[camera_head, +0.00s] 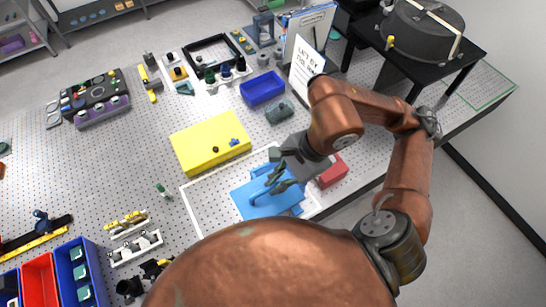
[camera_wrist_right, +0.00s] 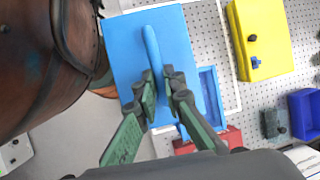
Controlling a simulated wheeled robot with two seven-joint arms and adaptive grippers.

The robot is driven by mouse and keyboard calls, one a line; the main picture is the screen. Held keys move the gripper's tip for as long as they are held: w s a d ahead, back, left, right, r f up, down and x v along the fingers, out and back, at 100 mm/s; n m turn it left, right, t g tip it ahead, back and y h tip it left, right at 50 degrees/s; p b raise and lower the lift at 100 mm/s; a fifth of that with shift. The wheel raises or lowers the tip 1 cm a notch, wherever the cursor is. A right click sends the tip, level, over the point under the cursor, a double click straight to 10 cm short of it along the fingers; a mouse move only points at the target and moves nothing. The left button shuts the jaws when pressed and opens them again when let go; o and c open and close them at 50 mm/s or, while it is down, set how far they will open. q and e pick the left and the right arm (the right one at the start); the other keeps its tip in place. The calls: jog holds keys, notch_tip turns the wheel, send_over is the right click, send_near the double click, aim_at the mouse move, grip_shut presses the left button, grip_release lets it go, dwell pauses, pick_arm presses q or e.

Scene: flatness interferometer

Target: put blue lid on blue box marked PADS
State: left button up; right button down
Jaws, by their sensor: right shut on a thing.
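The blue lid (camera_head: 255,201) is a flat plate with a raised bar handle, low over the white-outlined area in the head view. It also shows in the wrist view (camera_wrist_right: 180,35). My right gripper (camera_head: 279,178) is shut on the lid's handle; its green fingers (camera_wrist_right: 165,75) straddle the bar in the wrist view. Part of a blue box (camera_wrist_right: 209,90) shows beside and below the lid, its open recess partly uncovered. The rest of the box is hidden by the lid, and no PADS marking can be read. My left gripper is not in view.
A red box (camera_head: 333,172) stands close to the blue lid, under my right arm. A yellow box (camera_head: 209,142) lies behind, with a blue tray (camera_head: 263,89) and a grey block (camera_head: 279,111) farther back. Bare perforated table lies left of the white outline.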

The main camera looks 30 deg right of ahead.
jog(key=shift+w+d, duration=0.15)
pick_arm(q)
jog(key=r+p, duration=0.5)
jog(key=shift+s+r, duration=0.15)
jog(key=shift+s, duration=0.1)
pick_arm(e)
jog(key=w+d+f, duration=0.8)
jog(key=w+f, duration=0.2)
jog(key=f, duration=0.2)
jog(key=shift+d+f, duration=0.4)
